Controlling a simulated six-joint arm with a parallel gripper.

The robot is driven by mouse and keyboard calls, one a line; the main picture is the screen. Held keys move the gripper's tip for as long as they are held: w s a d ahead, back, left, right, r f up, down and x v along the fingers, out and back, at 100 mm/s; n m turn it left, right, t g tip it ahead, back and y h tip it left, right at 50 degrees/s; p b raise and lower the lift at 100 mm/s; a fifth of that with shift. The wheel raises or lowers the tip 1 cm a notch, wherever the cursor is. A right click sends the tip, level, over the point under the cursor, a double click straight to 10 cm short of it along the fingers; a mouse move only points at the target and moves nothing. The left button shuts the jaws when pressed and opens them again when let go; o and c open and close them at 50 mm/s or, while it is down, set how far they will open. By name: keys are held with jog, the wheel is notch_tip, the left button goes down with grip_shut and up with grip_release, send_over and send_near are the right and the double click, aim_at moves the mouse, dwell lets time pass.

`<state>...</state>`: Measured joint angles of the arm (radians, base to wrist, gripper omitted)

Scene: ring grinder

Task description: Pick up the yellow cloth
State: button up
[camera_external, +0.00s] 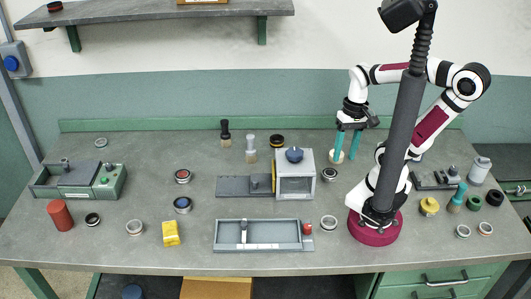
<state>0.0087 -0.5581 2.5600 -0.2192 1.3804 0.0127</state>
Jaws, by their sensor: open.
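The yellow cloth (171,234) lies on the front left part of the grey bench, as a small folded block. My gripper (346,156) is at the back right of the bench, far to the right of the cloth, with its two teal fingers pointing down and apart. A pale round piece (336,156) shows at the left finger's tip; I cannot tell whether they touch. Nothing is seen held between the fingers.
A red cylinder (60,215) and a pale ring (135,228) lie left of the cloth. A grey tray (262,248) is to its right, and a dark blue-topped ring (182,205) behind it. A grinder housing (295,183) stands mid-bench, between gripper and cloth.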

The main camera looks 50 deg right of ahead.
dwell(0.3)
jog(key=o, duration=0.8)
jog(key=w+a+n+h, duration=0.3)
jog(key=w+n, duration=0.5)
jog(key=w+a+n+h, duration=0.3)
jog(key=w+n, duration=0.4)
jog(key=w, duration=0.1)
jog(key=n+t+y, duration=0.2)
jog(key=n+t, duration=1.1)
jog(key=n, duration=1.2)
send_over(172, 227)
jog(key=s+a, duration=0.2)
jog(key=s, duration=1.3)
notch_tip(172, 227, down, 15)
jog(key=shift+t, duration=0.3)
jog(key=x, duration=1.5)
jog(key=shift+w+a, duration=0.1)
jog(key=shift+a, duration=0.05)
